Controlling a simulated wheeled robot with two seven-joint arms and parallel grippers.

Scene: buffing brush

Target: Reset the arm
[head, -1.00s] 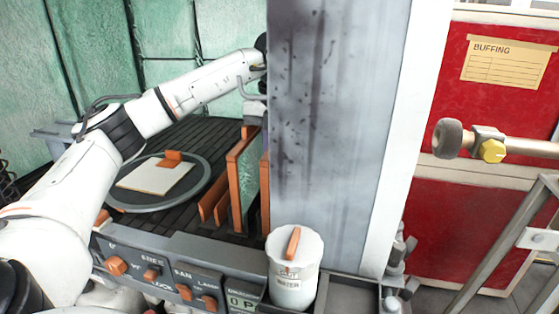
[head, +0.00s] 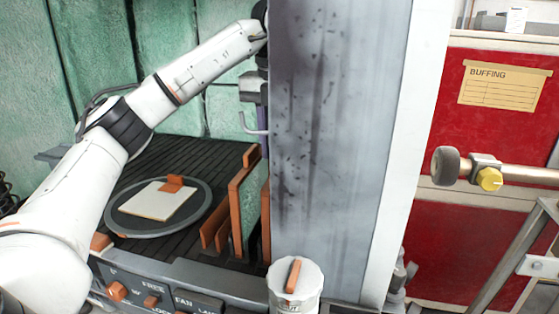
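My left arm comes in from the left and reaches across to the grey column. Its wrist ends at the column's left edge, where my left gripper (head: 252,122) shows only in part. One thin, hooked grey finger hangs above the upright orange-edged boards (head: 243,205), apart from them. The rest of this gripper is behind the column, so its opening cannot be judged. My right gripper is not in view.
A wide grey column (head: 335,150) blocks the centre. A round plate (head: 122,215) carries a white square with an orange handle (head: 173,183). A control panel (head: 190,278) and white canister (head: 293,290) stand in front. A red cabinet (head: 490,125) and pipe (head: 530,173) are right.

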